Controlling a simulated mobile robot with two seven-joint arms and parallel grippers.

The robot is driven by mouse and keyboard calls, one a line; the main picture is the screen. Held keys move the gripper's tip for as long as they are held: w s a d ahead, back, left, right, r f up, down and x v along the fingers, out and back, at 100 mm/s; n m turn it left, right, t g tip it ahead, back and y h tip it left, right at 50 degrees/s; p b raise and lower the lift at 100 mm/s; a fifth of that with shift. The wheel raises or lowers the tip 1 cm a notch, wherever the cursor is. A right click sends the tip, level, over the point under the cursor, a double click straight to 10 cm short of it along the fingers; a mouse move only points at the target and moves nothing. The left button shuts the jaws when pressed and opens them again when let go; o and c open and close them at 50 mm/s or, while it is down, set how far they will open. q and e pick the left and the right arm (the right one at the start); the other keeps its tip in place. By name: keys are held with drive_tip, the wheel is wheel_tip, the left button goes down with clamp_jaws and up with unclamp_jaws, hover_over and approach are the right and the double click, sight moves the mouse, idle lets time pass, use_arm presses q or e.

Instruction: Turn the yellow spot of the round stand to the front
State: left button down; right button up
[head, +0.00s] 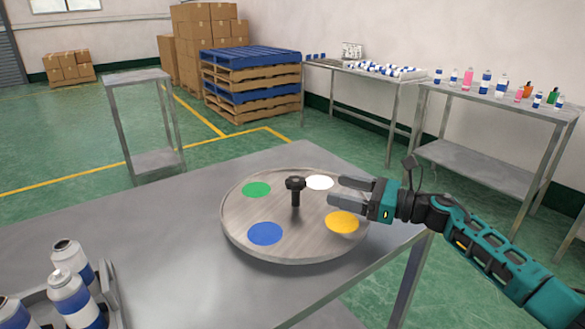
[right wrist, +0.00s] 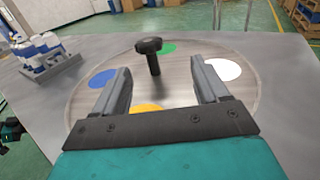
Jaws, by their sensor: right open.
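The round stand (head: 285,221) is a grey disc on the metal table, with a black knob (head: 295,187) upright on a post at its centre. Its yellow spot (head: 342,222) is at the right, nearest my right gripper; the blue spot (head: 265,233) is at the front left, green (head: 256,189) at the back left, white (head: 319,182) at the back right. My right gripper (head: 350,192) is open and empty above the disc's right side, its fingers pointing toward the knob but apart from it. In the right wrist view the knob (right wrist: 149,46) stands beyond the open fingers.
A grey tray (head: 112,292) with several blue-and-white cans (head: 73,261) stands at the table's front left. The table (head: 150,225) is clear between tray and stand. Side tables with bottles and cans, a small empty metal stand and stacked pallets are further back.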

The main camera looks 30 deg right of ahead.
sight(287, 179)
drive_tip(key=shift+s+a+r+n+g+y, duration=0.1)
drive_tip(key=shift+s+a+n+g+y, duration=0.2)
drive_tip(key=shift+s+a+g+y, duration=0.15)
drive_tip(key=shift+w+a, duration=0.25)
drive_tip(key=shift+w, duration=0.05)
drive_tip(key=p+x, duration=0.1)
drive_tip(key=x, duration=1.1)
drive_tip(key=shift+r+p, duration=0.1)
drive_tip(key=shift+p, duration=0.3)
drive_tip(key=shift+c, duration=0.4)
clamp_jaws()
drive_tip(key=shift+w+a, duration=0.1)
